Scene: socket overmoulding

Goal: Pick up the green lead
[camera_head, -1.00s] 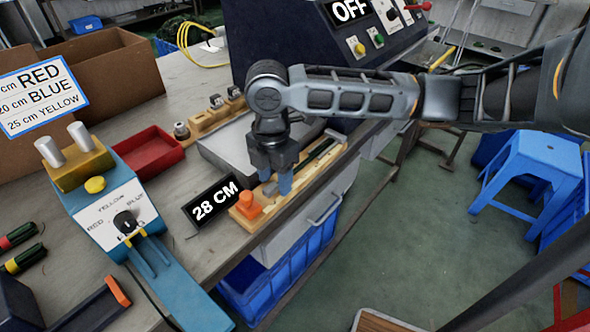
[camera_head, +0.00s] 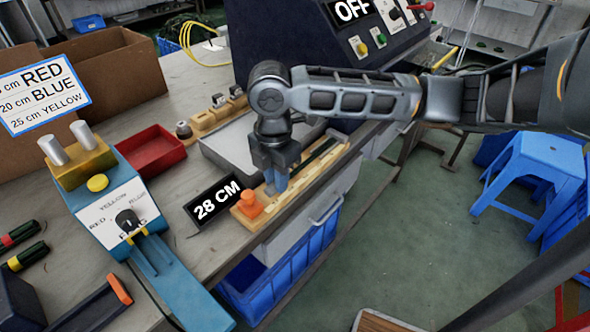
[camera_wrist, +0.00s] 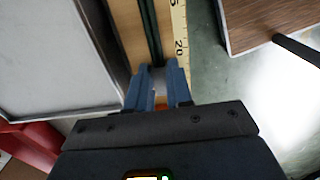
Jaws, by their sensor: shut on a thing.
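The green lead (camera_head: 320,154) lies as a dark strand along the wooden measuring board (camera_head: 296,194) near the table's front edge. In the wrist view the lead (camera_wrist: 150,28) runs in the board's groove, down to a grey piece (camera_wrist: 157,78) between my fingertips. My gripper (camera_head: 276,184) points down over the board and is shut on this grey piece, which looks like the end of the lead. The fingers hide part of it. In the wrist view my gripper (camera_wrist: 158,90) is beside the board's scale (camera_wrist: 180,35). The lead still looks low in the groove.
A grey tray (camera_head: 225,150) lies behind the board. A red bin (camera_head: 152,152) and a blue device (camera_head: 135,190) stand to the left.

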